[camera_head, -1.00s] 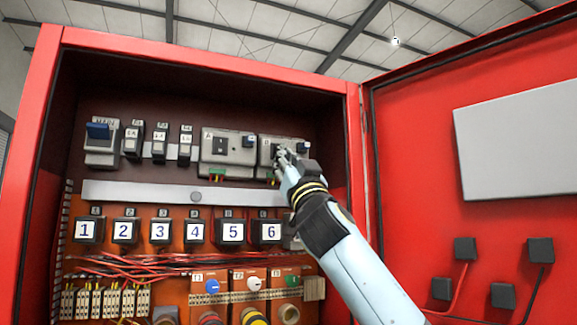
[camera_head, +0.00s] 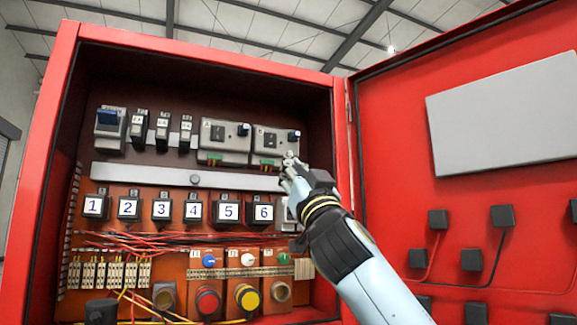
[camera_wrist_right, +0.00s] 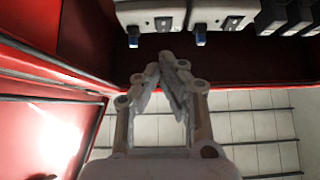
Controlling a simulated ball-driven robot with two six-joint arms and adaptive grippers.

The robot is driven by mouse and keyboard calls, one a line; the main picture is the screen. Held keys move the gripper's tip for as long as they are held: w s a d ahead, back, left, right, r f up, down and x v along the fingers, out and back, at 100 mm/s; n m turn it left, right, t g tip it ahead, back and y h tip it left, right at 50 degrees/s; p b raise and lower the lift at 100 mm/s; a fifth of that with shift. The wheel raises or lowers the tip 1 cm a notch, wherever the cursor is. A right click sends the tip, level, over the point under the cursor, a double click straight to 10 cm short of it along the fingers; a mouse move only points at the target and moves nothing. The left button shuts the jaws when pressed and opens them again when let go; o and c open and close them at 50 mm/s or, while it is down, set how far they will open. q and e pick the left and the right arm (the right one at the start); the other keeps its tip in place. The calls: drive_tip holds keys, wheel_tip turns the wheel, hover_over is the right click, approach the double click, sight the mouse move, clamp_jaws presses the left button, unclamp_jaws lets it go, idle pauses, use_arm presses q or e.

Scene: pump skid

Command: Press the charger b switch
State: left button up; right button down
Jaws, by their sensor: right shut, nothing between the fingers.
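The charger B unit (camera_head: 277,147) is a grey module at the right end of the top row in the red cabinet. It has a dark square part (camera_head: 270,140) and a small blue switch (camera_head: 294,134) at its upper right. In the right wrist view, the blue switch (camera_wrist_right: 133,39) hangs at the upper left, apart from the fingers. My right gripper (camera_head: 290,157) is shut and empty, just below the switch in the picture and overlapping the module's lower right corner. The fingertips (camera_wrist_right: 168,62) meet in the wrist view. My left gripper is out of view.
The similar unit A (camera_head: 224,143) stands left of B, with breakers further left. A grey rail (camera_head: 150,173) and numbered blocks (camera_head: 228,211) lie below. The cabinet's right wall (camera_head: 342,150) and open red door (camera_head: 390,140) are close to my right arm.

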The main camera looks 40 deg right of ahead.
drive_tip(key=shift+s+a+f+b, duration=0.1)
drive_tip(key=shift+s+f+b, duration=0.3)
drive_tip(key=shift+f, duration=0.45)
drive_tip(key=shift+s, duration=0.1)
